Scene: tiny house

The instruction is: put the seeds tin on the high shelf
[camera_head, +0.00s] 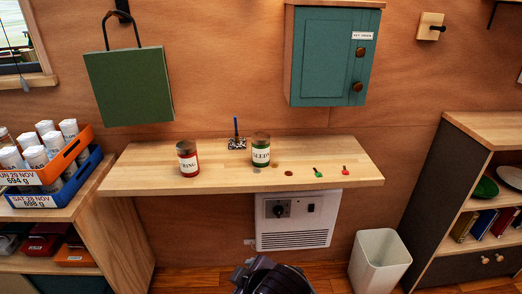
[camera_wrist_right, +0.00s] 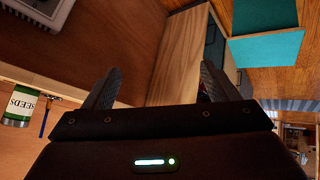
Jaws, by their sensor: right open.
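The seeds tin (camera_head: 261,149) is dark green with a pale label. A dark part of my arm (camera_head: 272,279) shows at the bottom centre of the head view, below the counter. My left gripper is not in view. The high shelf is not clearly visible; only a dark bracket (camera_head: 494,14) shows at the top right.
A teal cabinet (camera_head: 332,60) hangs above. A heater (camera_head: 292,222) and white bin (camera_head: 379,262) are below.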

